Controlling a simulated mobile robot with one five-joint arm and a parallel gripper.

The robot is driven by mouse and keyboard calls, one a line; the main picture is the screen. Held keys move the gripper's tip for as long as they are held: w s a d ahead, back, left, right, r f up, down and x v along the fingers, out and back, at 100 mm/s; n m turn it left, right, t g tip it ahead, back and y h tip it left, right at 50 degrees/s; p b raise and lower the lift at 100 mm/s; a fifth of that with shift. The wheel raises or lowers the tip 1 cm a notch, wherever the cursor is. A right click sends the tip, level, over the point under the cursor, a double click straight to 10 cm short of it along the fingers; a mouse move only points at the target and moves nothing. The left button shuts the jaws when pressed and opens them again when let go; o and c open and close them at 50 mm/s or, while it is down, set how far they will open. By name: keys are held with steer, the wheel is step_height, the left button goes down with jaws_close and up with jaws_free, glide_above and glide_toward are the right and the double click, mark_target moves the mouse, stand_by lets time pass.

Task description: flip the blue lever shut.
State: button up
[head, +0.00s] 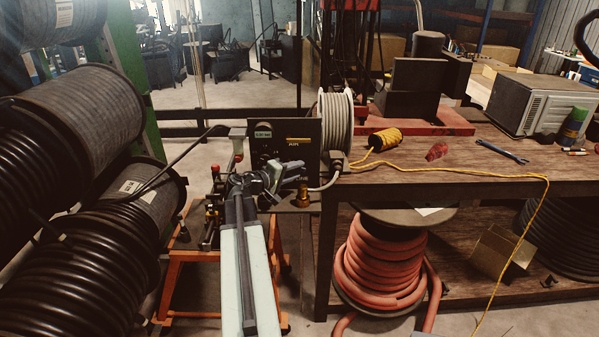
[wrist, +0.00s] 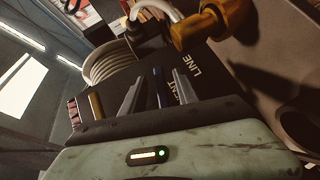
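The blue lever (wrist: 159,88) shows in the wrist view as a narrow dark-blue bar in front of the black panel (wrist: 205,85), near the lettering "LINE". My gripper (wrist: 157,84) is open, with one grey finger on each side of the lever. Gaps show between the lever and both fingers. In the head view my gripper (head: 297,178) is at the lower right of the black panel (head: 268,133). I cannot make out the blue lever there; my arm and gripper cover that area.
A brass fitting (wrist: 213,24) sticks out close to the gripper in the wrist view. A white hose reel (head: 336,122) stands right of the panel. The wooden bench (head: 460,183) lies to the right, an orange frame (head: 173,270) below, and black hose drums (head: 80,110) at left.

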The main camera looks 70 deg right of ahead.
steer(key=x, duration=0.2)
steer(key=shift+s+d+f, duration=0.1)
steer(key=shift+d, duration=0.2)
jaws_close()
steer(key=shift+f+g+b, duration=0.15)
steer(key=shift+g+b, duration=0.15)
steer(key=shift+b, duration=0.4)
steer(key=shift+n+h+b, duration=0.4)
steer(key=shift+n+b, duration=0.1)
steer(key=shift+b, duration=0.25)
steer(key=shift+r+n+g+h+b, duration=0.3)
steer(key=shift+n+h+b, duration=0.1)
steer(key=shift+b, duration=0.15)
steer(key=shift+r+n+g+h, duration=0.3)
steer(key=shift+r, duration=0.25)
jaws_free()
